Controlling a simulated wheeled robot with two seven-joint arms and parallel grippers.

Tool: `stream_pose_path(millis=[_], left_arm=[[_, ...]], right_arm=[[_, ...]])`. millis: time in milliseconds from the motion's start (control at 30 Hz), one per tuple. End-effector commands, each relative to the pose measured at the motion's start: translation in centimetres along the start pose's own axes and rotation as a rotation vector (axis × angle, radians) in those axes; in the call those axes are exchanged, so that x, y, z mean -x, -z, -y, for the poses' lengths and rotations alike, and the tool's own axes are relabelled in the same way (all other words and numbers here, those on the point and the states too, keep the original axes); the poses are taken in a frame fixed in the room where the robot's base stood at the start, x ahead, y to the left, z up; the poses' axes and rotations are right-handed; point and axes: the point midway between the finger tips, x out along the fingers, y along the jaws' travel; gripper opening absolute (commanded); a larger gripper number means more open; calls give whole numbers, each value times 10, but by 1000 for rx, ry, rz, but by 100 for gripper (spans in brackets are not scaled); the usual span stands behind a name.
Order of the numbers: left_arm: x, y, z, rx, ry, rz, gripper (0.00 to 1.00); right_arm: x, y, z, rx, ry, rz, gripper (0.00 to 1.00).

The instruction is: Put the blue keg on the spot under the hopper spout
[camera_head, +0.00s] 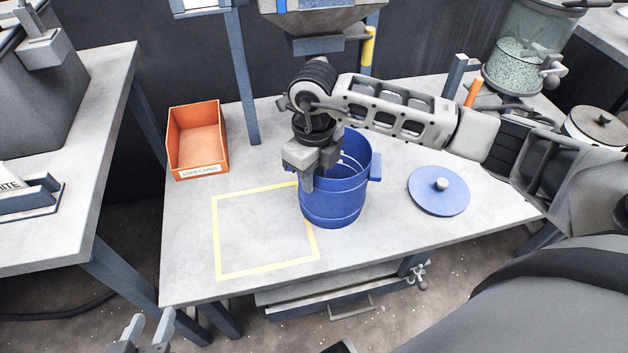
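The blue keg (335,207) stands upright without its lid near the middle of the table, overlapping the right edge of a yellow square outline (215,240) in this view. My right gripper (318,172) points down at the keg's left rim, with one finger in front of the wall and the other by the opening. Whether it is clamped on the rim is not clear. The hopper (318,22) with its spout (318,45) is at the top, behind my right arm; the spot beneath it is largely hidden. My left gripper (150,328) is open and empty at the bottom left.
A blue lid (440,192) lies right of the keg. An orange bin (197,140) stands at the back left. Blue frame posts (243,80) and an orange handle (474,92) rise at the back. A glass jar (530,50) is at the back right. The yellow square is empty inside.

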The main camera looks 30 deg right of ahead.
Motion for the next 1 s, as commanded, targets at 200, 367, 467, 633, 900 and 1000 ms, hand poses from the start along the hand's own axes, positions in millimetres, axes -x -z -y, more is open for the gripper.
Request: stream_pose_path(millis=[200, 367, 467, 633, 900, 1000], left_arm=[[-1, 4, 0, -1, 1, 0, 36], [-2, 2, 1, 0, 1, 6, 36], [-2, 2, 1, 2, 2, 6, 36], [-2, 3, 1, 4, 2, 5, 36], [-1, 2, 1, 5, 3, 6, 36], [0, 2, 1, 5, 3, 7, 36]], right_arm=[[51, -1, 0, 2, 3, 5, 25], [77, -1, 0, 0, 1, 3, 25], [86, -1, 0, 1, 0, 3, 25], [78, 1, -36, 52, -140, 16, 25], [124, 21, -247, 7, -1293, 217, 25], [180, 12, -257, -310, -1764, 320, 25]])
